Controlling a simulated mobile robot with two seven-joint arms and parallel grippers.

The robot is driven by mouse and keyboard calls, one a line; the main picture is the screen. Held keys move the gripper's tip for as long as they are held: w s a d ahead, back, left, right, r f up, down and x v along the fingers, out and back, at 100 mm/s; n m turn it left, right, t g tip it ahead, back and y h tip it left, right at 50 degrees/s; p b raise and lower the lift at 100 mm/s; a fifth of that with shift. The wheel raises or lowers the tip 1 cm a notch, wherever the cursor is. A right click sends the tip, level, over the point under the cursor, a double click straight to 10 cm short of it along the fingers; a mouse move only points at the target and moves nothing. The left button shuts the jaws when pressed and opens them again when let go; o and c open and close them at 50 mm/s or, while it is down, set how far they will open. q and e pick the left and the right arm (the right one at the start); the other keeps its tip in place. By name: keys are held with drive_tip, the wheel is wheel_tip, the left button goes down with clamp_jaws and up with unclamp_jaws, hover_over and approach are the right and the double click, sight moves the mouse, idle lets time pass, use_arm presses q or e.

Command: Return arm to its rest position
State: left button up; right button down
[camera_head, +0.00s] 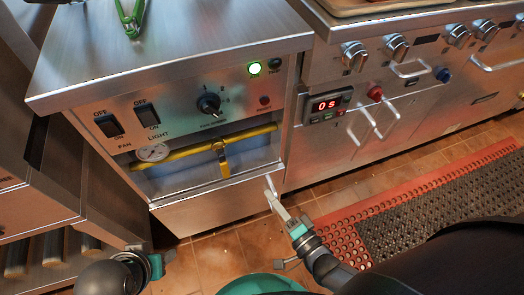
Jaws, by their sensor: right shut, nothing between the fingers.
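My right arm comes in from the bottom right, with a dark forearm and a teal ring at the wrist. My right gripper (270,186) is shut and empty, pointing up the picture in front of the lower right corner of the steel cabinet (215,205). I cannot tell whether it touches the cabinet. My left arm shows at the bottom left as a dark rounded link with a teal band. My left gripper (137,247) is barely visible there, and its fingers cannot be made out.
Green-handled tongs (131,18) lie on top. A grill unit (400,60) stands right. Shelving (40,200) is left. Mats (430,205) cover the right floor.

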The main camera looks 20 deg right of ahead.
drive_tip(key=shift+a, duration=0.1)
